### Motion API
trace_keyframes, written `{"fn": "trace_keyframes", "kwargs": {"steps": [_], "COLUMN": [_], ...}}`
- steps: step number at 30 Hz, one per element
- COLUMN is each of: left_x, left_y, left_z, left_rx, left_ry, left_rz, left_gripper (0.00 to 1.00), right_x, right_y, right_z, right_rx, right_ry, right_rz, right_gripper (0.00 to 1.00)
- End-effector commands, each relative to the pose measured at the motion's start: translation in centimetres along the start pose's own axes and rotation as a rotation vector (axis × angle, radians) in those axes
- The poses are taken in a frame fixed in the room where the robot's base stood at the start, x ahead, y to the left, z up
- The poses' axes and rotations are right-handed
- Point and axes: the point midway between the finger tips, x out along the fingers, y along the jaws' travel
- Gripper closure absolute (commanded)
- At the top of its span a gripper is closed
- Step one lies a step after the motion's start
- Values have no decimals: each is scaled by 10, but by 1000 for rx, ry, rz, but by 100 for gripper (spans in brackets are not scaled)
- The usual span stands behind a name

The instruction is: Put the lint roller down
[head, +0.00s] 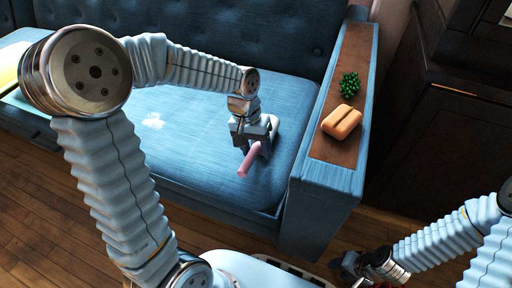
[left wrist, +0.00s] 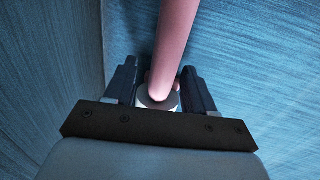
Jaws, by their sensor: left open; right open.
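The lint roller shows its pink handle (head: 245,165) on the blue sofa seat, near the right armrest. My left gripper (head: 256,148) is directly over the lint roller, with its jaws open. In the left wrist view the pink handle (left wrist: 174,45) runs up between the two dark fingers (left wrist: 158,85), with a whitish round part (left wrist: 158,103) at its lower end. Gaps show between the fingers and the lint roller. Part of the roller is hidden behind my gripper. My right gripper (head: 365,262) is low at the bottom right, over the floor, open and apart from the sofa.
A dark cabinet (head: 440,130) stands at right. Wooden floor (head: 40,210) lies in front.

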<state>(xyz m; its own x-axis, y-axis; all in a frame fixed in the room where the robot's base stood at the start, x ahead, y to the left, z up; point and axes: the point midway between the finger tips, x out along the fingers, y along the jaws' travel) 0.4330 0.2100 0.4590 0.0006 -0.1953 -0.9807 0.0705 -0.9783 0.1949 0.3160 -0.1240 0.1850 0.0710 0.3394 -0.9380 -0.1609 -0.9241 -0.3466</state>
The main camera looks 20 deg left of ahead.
Motion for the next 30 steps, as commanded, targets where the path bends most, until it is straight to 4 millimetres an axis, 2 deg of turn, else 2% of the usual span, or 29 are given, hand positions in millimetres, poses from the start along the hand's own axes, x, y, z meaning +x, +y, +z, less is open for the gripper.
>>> {"fn": "trace_keyframes", "kwargs": {"steps": [5,12,15,21,30], "left_x": [-32,-88,-104,-120,-120], "left_y": [1,1,1,0,0], "left_z": [-1,-1,-1,0,0], "left_rx": [0,0,0,0,0], "left_ry": [5,5,3,1,1], "left_rz": [0,1,1,0,0], "left_gripper": [45,45,45,45,45], "right_x": [-9,-22,-25,-27,-27], "right_y": [-3,-6,-7,-7,-7], "right_z": [-1,-1,-2,-2,-2], "right_rx": [1,1,2,2,2], "right_ry": [2,6,7,8,8], "right_rz": [2,5,6,6,7], "right_gripper": [57,57,57,57,57]}}
